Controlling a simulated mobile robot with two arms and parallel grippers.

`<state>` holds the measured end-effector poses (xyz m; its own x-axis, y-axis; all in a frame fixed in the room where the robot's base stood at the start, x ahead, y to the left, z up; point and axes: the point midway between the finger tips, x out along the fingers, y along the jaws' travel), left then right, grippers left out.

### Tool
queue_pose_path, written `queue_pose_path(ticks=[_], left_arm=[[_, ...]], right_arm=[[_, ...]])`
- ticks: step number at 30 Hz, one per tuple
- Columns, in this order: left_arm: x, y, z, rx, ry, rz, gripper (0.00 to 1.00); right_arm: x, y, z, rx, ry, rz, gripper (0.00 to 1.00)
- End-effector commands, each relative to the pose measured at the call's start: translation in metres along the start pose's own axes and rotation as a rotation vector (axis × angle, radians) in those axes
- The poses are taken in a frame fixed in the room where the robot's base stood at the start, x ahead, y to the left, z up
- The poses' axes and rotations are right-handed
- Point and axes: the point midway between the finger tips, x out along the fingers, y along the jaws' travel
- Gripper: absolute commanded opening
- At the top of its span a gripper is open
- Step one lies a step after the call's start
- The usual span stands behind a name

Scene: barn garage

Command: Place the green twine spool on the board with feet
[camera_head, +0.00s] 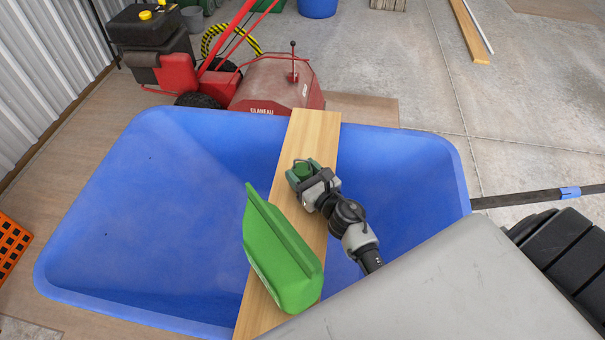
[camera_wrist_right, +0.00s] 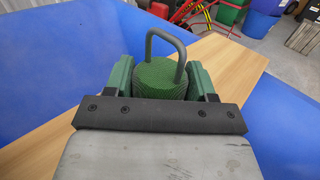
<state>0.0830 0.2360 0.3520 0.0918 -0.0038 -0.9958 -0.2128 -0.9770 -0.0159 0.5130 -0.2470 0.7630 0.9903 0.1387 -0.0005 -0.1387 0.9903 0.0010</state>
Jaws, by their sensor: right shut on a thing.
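A wooden board (camera_head: 317,132) lies across the blue tub from its far rim towards me; no feet show on it. My right gripper (camera_head: 303,172) is over the middle of the board and shut on the green twine spool (camera_head: 302,169). In the right wrist view the spool (camera_wrist_right: 163,80) is upright between the two green finger pads, with a grey wire loop on top. The board (camera_wrist_right: 215,62) shows beneath and behind it. I cannot tell whether the spool's underside touches the board. My left gripper is not in view.
A green scoop-like thing (camera_head: 278,255) sits on the near part of the board. The blue tub (camera_head: 130,215) is open on both sides of the board. A red machine (camera_head: 270,85) stands beyond the tub. An orange crate (camera_head: 12,243) is at the left edge.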

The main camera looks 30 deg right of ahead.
Motion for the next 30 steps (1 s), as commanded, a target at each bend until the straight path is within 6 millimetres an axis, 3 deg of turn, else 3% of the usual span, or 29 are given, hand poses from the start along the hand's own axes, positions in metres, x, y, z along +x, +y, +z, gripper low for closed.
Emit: queue_pose_path(ticks=[8, 9, 14, 25, 30], left_arm=[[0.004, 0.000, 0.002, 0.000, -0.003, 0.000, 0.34], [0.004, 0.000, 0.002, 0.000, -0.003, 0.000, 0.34], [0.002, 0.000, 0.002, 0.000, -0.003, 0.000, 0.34], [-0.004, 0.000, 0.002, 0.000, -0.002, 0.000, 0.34], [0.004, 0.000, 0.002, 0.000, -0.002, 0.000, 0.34]], right_arm=[[0.000, 0.000, -0.003, -0.001, 0.000, 0.000, 0.30], [0.000, 0.000, -0.003, -0.001, 0.000, 0.000, 0.57], [0.000, 0.000, -0.002, -0.001, 0.000, 0.000, 0.81], [0.000, 0.000, 0.004, 0.000, 0.000, -0.001, 0.81], [-0.031, 0.000, -0.002, -0.002, 0.004, -0.001, 0.81]])
